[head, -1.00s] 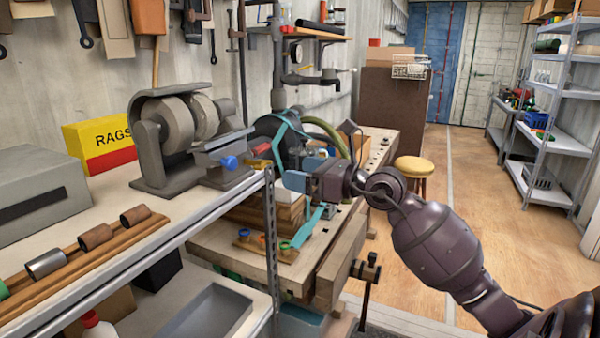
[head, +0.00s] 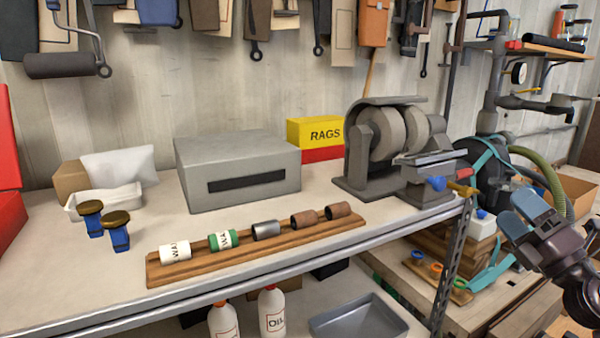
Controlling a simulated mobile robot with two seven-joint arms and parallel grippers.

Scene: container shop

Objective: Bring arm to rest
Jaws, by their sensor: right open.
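My right gripper (head: 520,212) shows at the right edge of the head view, with its arm coming in from the lower right. Its blue-grey fingers are apart and I see nothing between them. It is in front of the wooden workbench (head: 493,317), beside a teal strap (head: 492,277) and a green hose (head: 543,172); whether it touches either I cannot tell. My left gripper is not in view.
A metal-edged shelf (head: 385,224) fills the middle. It holds a bench grinder (head: 390,140), a grey box (head: 238,165), a yellow rags box (head: 314,132) and a wooden rack (head: 215,262) with several cylinders. Bottles and a grey tray (head: 358,318) are below.

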